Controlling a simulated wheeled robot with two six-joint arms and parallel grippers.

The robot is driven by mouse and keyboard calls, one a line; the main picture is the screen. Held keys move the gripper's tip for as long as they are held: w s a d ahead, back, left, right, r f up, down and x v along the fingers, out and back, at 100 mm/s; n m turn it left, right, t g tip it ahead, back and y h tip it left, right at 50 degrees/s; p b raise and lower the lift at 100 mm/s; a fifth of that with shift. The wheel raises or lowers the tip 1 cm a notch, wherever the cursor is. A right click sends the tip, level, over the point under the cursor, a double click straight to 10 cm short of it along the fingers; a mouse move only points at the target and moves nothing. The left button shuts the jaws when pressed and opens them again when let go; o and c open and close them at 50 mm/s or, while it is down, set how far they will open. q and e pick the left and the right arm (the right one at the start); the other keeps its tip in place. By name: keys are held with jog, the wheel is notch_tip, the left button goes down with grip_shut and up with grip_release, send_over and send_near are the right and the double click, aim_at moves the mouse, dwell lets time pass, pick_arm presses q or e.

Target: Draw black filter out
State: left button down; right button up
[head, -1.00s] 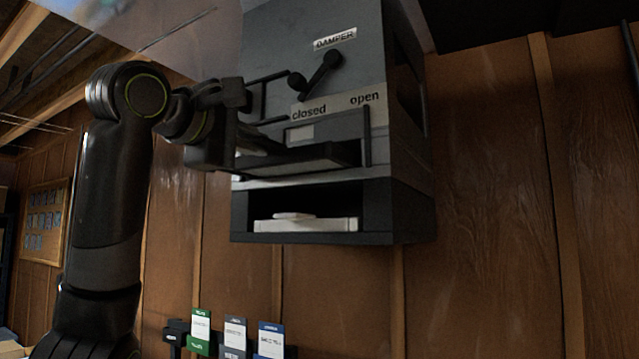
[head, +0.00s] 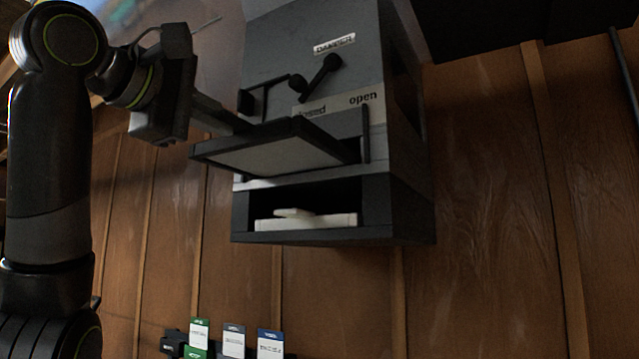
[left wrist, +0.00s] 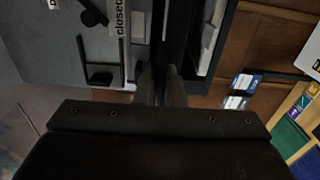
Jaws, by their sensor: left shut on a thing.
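The black filter (head: 268,150) is a flat panel with a black frame and a pale grey underside. It sticks out tilted from the front of the grey cabinet (head: 290,50), above the lower bay. Its right end is still by the cabinet's black upright bracket. My left gripper (head: 232,123) is shut on the filter's outer edge. In the left wrist view the left fingers (left wrist: 160,85) close on the dark filter (left wrist: 174,35), seen nearly edge-on. My right gripper is not in view.
A black damper lever (head: 318,77) and the open/closed label (head: 362,98) sit just above the filter. The lower bay (head: 375,205) holds a white slab (head: 330,221). Several coloured cards (head: 234,341) hang below. The wood wall (head: 500,200) at right is clear.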

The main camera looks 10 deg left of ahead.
pick_arm(q)
jog(key=b+v, duration=0.1)
jog(key=v, duration=0.3)
jog(key=shift+s+b, duration=0.15)
jog(key=shift+b, duration=0.25)
jog(key=s, duration=0.1)
jog(key=s+a+r, duration=0.1)
jog(key=s+r, duration=0.1)
jog(key=shift+s+a, duration=0.25)
jog(key=shift+s, duration=0.1)
dwell(0.4)
